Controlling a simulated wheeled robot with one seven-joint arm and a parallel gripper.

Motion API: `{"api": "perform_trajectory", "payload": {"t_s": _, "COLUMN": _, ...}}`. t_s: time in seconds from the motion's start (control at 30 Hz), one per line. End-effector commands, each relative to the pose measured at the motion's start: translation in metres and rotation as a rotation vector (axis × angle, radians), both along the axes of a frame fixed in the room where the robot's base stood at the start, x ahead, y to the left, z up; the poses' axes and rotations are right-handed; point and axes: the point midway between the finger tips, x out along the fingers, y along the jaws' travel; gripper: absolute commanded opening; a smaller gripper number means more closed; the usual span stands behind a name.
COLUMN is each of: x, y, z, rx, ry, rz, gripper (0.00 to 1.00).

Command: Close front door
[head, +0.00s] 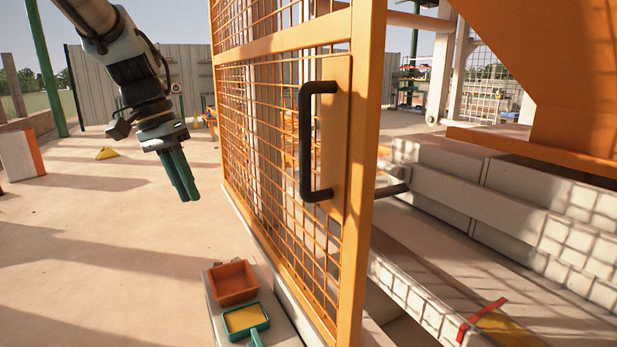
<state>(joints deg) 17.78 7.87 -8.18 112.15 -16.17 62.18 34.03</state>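The front door (362,230) is an orange frame with wire mesh. It stands open, swung out toward me, with its free edge nearest the camera. A black D-shaped handle (307,145) is fixed upright on an orange plate near that edge. My gripper (184,196) hangs to the left of the door, pointing down, with dark green fingers. It is apart from the door and the handle. The fingers look close together, but the angle does not show whether they are open or shut. Nothing is seen held in it.
An orange-red bin (232,283) and a green-framed tray with yellow inside (246,319) sit on a ledge below the door. Right of the door are pale block steps (520,190) and an orange machine part (560,60). The sandy floor at left is mostly clear.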

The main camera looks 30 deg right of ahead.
Motion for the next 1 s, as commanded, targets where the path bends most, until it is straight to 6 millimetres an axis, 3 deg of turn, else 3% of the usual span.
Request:
{"api": "perform_trajectory", "payload": {"t_s": 0.03, "x": -0.005, "y": -0.034, "z": 0.018, "rx": -0.053, "ry": 0.015, "rz": -0.136, "gripper": 0.08}}
{"api": "perform_trajectory", "payload": {"t_s": 0.1, "x": -0.02, "y": -0.071, "z": 0.049, "rx": -0.129, "ry": 0.042, "rz": -0.327, "gripper": 0.0}}
{"api": "perform_trajectory", "payload": {"t_s": 0.2, "x": -0.045, "y": -0.109, "z": 0.089, "rx": -0.227, "ry": 0.072, "rz": -0.562, "gripper": 0.0}}
{"api": "perform_trajectory", "payload": {"t_s": 0.3, "x": -0.064, "y": -0.13, "z": 0.117, "rx": -0.3, "ry": 0.092, "rz": -0.728, "gripper": 0.0}}
{"api": "perform_trajectory", "payload": {"t_s": 0.43, "x": -0.078, "y": -0.14, "z": 0.135, "rx": -0.346, "ry": 0.104, "rz": -0.835, "gripper": 0.0}}
{"api": "perform_trajectory", "payload": {"t_s": 0.67, "x": -0.091, "y": -0.146, "z": 0.119, "rx": -0.35, "ry": 0.11, "rz": -0.848, "gripper": 0.0}}
{"api": "perform_trajectory", "payload": {"t_s": 1.0, "x": -0.124, "y": -0.166, "z": 0.062, "rx": -0.349, "ry": 0.11, "rz": -0.846, "gripper": 0.0}}
